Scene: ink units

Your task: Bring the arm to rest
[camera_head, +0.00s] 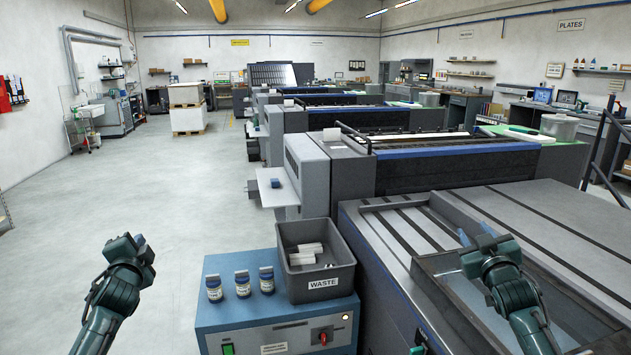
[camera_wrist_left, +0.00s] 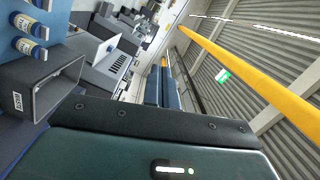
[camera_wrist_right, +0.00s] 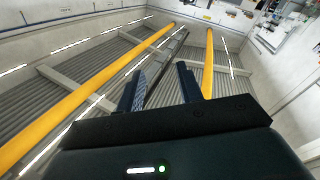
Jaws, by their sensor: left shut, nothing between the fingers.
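My left gripper (camera_head: 134,238) is raised over the open floor at the left in the head view. In the left wrist view its two blue fingers (camera_wrist_left: 162,86) lie close together, shut with nothing between them. My right gripper (camera_head: 475,235) is raised in front of the grey press table at the right. In the right wrist view its fingers (camera_wrist_right: 160,88) stand clearly apart, open and empty, pointing toward the ceiling. Neither gripper touches anything.
A blue cabinet (camera_head: 290,335) between my arms carries several ink bottles (camera_head: 241,284) and a grey waste bin (camera_head: 318,279) with white pieces inside. The press table (camera_head: 540,225) lies at the right. The floor (camera_head: 110,205) at the left is clear.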

